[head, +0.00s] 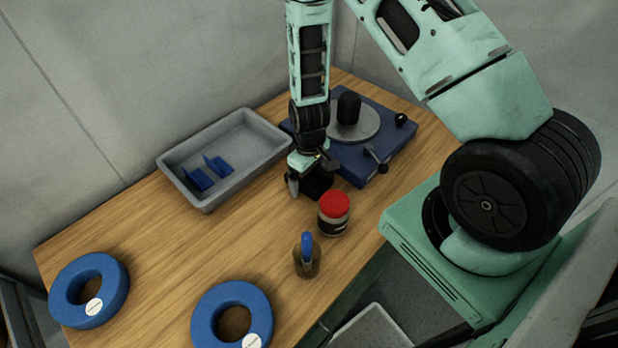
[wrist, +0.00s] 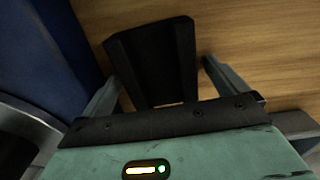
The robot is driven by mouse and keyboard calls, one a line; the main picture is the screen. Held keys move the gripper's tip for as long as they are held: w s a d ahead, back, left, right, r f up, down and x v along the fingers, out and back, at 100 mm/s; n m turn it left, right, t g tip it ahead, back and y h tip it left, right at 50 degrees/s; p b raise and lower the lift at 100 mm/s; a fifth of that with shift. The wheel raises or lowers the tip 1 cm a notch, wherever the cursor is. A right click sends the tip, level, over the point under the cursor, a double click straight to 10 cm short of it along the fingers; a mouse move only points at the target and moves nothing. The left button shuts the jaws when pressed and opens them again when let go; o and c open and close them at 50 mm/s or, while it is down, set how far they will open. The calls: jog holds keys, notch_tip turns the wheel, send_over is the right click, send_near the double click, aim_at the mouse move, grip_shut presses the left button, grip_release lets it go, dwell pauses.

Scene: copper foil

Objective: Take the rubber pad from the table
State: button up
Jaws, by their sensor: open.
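The black rubber pad (wrist: 153,55) lies on the wooden table (head: 165,235) and fills much of the space between my fingers in the wrist view. My gripper (wrist: 160,82) is open, with one finger on each side of the pad; a gap shows at the right finger, and I cannot tell whether the left one touches. In the head view my gripper (head: 309,183) points down at the table, and the black pad (head: 318,184) shows partly at its fingers, the rest hidden by the gripper.
A grey tray (head: 243,163) with blue brackets stands left of my gripper. A blue device (head: 362,170) with a round plate is close behind. A red-lidded jar (head: 333,214) and a blue-topped bottle (head: 307,258) stand in front. Blue rings (head: 62,300) (head: 208,312) lie at the front left.

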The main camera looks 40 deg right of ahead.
jog(key=c, duration=1.1)
jog(key=shift+c, duration=0.2)
jog(key=shift+r, duration=0.15)
